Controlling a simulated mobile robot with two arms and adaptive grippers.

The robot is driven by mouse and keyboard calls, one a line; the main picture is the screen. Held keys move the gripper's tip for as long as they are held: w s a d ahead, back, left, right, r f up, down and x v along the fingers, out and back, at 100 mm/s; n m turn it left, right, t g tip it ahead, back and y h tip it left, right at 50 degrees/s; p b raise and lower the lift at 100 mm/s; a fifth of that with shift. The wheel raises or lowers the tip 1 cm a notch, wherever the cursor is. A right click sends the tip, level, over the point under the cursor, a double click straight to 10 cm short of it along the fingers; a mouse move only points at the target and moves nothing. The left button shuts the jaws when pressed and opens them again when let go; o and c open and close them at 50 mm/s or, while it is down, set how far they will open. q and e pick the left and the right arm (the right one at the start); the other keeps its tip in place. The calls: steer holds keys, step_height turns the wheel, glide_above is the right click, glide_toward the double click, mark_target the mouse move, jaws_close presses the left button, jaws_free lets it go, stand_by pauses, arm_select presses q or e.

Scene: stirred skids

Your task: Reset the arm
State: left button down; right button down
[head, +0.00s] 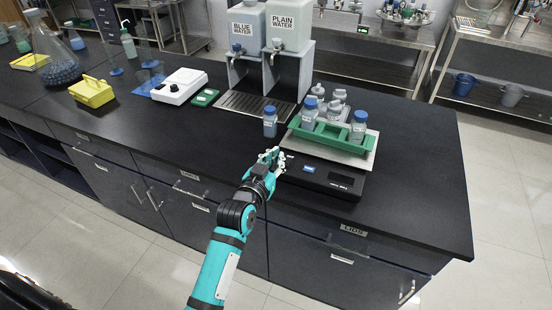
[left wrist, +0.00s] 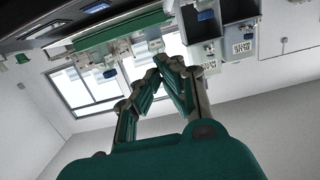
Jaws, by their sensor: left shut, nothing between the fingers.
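My left arm (head: 226,246) is teal and black and reaches up from the bottom of the head view. Its left gripper (head: 272,158) is at the near side of the black bench, just left of the black scale. In the left wrist view the left gripper (left wrist: 165,62) is shut, its fingertips together with nothing between them. My right gripper shows in neither view.
A black scale (head: 335,180) carries a green rack (head: 325,137) with several blue-capped bottles. A single bottle (head: 270,122) stands left of it. Two water dispensers (head: 290,25) stand behind. The bench front left of the gripper is clear.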

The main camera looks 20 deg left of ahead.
arm_select(q)
steer(key=s+f+m+g, duration=0.1)
steer(key=s+f+g, duration=0.3)
steer(key=s, duration=0.7)
steer(key=s+f+g, duration=0.4)
steer(key=s+g, duration=0.1)
steer(key=s, duration=0.6)
steer(key=s+f+m+g, duration=0.1)
steer(key=s+f+g, duration=0.35)
steer(key=s, duration=0.65)
step_height(320, 180, down, 30)
steer(key=s+f+b, duration=0.1)
steer(key=s+b, duration=0.1)
steer(key=s, duration=0.1)
steer(key=s+a+f+g+b, duration=0.2)
steer(key=s+a+f, duration=0.1)
steer(key=s+f, duration=1.2)
steer(key=shift+s+f+y, duration=0.15)
steer(key=shift+f+y, duration=0.1)
steer(key=shift+y, duration=0.05)
